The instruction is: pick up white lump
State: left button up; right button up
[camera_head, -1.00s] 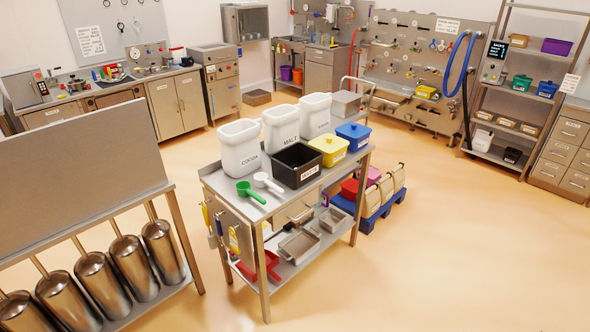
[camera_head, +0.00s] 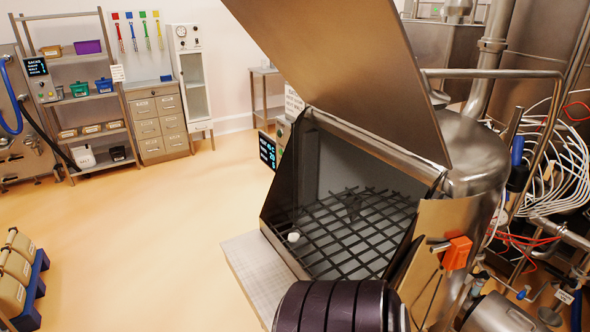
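A small white lump (camera_head: 293,237) rests at the left front of the dark bar grate (camera_head: 345,245) inside the open metal hopper (camera_head: 420,170). It looks small and rounded. A dark irregular shape (camera_head: 353,203) sits farther back on the grate, and I cannot tell what it is. Neither of my grippers is in view.
The raised lid (camera_head: 340,70) stands tilted over the hopper. A dark ribbed cylinder (camera_head: 335,306) is in front of it. A light step or platform (camera_head: 252,262) lies at its left. Pipes and hoses crowd the right side. The floor at left is open.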

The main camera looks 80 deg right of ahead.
aim_at(293, 237)
jog(key=z, duration=1.55)
